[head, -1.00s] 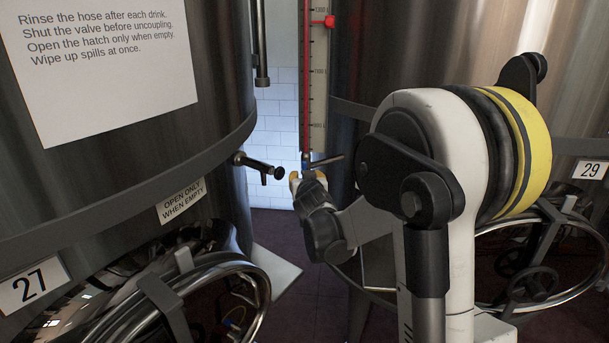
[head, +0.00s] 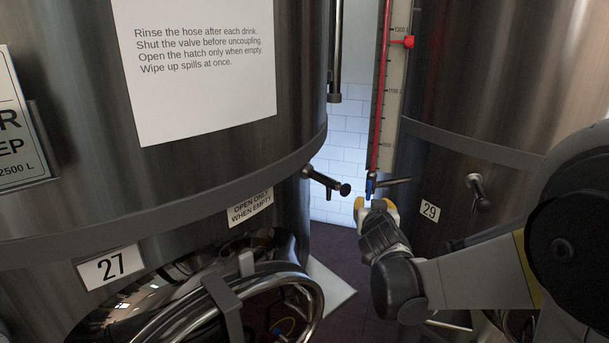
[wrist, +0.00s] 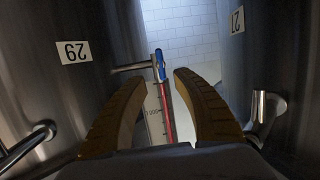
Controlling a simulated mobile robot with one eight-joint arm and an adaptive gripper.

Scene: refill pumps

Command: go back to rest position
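My gripper (head: 376,204) is at the end of my arm between two steel tanks, just below the foot of a sight gauge (head: 385,110). In the wrist view its two yellow fingers (wrist: 160,78) stand apart with nothing held between them. A small valve with a blue handle (head: 370,186) sits at the gauge's foot. It also shows in the wrist view (wrist: 158,65), beyond the gap between the fingers. I cannot tell exactly how far it is from the fingertips.
Tank 27 (head: 230,80) is on the left, with a black-ended tap (head: 327,182) and a round hatch (head: 300,280) low down. Tank 29 (head: 480,90) is on the right, with another tap (head: 476,190). Only a narrow gap of floor lies between them.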

